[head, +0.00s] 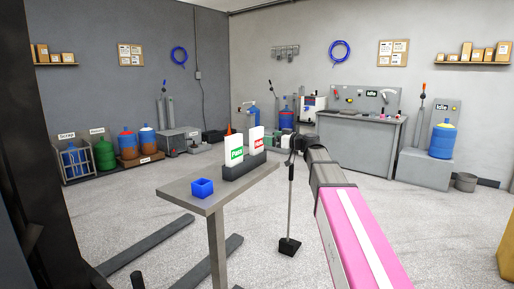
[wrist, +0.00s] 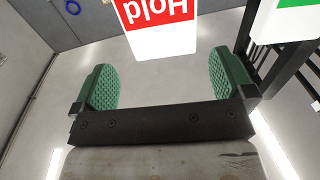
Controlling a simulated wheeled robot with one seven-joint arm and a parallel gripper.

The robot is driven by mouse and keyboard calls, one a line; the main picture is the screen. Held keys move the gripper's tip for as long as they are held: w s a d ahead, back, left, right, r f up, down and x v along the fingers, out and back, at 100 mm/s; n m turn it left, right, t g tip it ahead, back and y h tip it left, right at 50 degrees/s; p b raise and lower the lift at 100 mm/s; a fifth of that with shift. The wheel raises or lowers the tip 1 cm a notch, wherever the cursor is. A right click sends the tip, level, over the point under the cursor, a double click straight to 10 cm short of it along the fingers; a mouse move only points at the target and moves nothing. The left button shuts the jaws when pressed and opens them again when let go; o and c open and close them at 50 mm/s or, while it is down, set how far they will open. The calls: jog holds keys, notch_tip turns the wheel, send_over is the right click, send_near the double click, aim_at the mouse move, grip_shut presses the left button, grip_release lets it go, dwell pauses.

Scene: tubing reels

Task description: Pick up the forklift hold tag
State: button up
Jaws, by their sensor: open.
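The hold tag is a white card with a red panel reading "Hold" (head: 257,140). It stands upright in the right part of a dark holder (head: 240,168) on a grey table. In the wrist view the hold tag (wrist: 158,40) appears upside down at the top, between my gripper's (wrist: 165,82) two green pads sideways. The pads are wide apart and I see nothing held. The tag seems beyond the pads; contact is not visible. The green "Pass" tag (head: 234,149) stands left of it and shows at the right edge of the wrist view (wrist: 285,20).
A blue open box (head: 203,188) sits at the table's (head: 190,200) near left. A workbench (head: 355,145) and blue bottles line the back wall. The floor between is mostly clear.

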aim_at(259, 137)
jog(key=x, duration=0.8)
jog(key=shift+w+a+f, duration=0.15)
jog(key=shift+a+f, duration=0.2)
jog(key=c, duration=0.6)
